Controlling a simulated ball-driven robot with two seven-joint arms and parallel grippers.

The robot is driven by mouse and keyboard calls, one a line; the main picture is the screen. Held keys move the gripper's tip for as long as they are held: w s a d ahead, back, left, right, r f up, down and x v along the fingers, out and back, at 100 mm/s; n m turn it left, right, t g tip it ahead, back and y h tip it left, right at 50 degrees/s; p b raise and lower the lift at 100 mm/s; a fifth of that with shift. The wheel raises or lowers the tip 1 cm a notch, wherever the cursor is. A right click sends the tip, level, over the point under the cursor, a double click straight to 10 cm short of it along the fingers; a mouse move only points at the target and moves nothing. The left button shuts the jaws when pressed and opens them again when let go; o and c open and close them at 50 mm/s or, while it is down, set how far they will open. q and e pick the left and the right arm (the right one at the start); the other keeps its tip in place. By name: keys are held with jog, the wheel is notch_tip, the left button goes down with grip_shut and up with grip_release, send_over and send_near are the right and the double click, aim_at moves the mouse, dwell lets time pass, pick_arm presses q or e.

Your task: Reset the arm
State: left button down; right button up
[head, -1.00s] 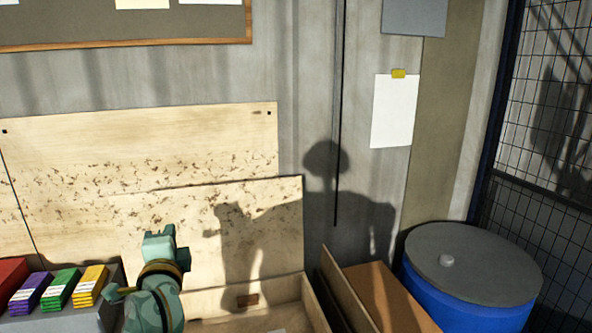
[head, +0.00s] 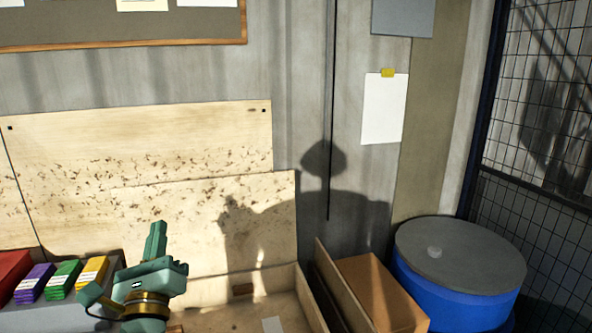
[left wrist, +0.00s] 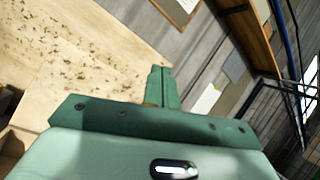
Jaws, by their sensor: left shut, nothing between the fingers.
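My left gripper (head: 155,240) is green and raised in the lower left of the head view, in front of the stained wooden boards. Its fingers are together, pointing up, with nothing between them. In the left wrist view the shut fingers (left wrist: 159,84) stand up from the green gripper body, with the boards and grey wall beyond. The gripper touches nothing that I can see. My right gripper does not show in either view.
Purple, green and yellow boxes (head: 62,280) sit left of my gripper. An open wooden box (head: 292,297) and a cardboard box (head: 385,290) stand low in the middle. A blue drum (head: 450,292) with a grey lid (head: 460,258) is at right, near a mesh fence (head: 545,150).

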pick_arm(q)
jog(key=s+d+f+n+g+h, duration=0.5)
jog(key=f+n, duration=0.3)
jog(key=n, duration=0.9)
jog(key=s+d+f+n+g+h, duration=0.3)
jog(key=s+d+f+n+h, duration=0.35)
jog(key=n, duration=1.15)
jog(key=s+a+f+m+g+y, duration=0.4)
jog(key=s+a+f+m+y, duration=0.25)
jog(key=a, duration=0.25)
jog(key=s+a+f+m+g+y, duration=0.4)
jog(key=s+a+f+m+y, duration=0.25)
jog(key=a+f, duration=0.2)
jog(key=s+d+f+g+h+b, duration=0.2)
jog(key=f+b, duration=0.1)
jog(key=f, duration=1.3)
jog(key=s+d+f+g+h+b, duration=0.1)
jog(key=s+d+f+h+b, duration=0.15)
jog(key=f, duration=1.25)
jog(key=s+f+n+g+h+b, duration=0.1)
jog(key=s+f+n+g+b, duration=0.2)
jog(key=s+f, duration=1.6)
jog(key=shift+s+b, duration=0.2)
jog(key=shift+b, duration=0.1)
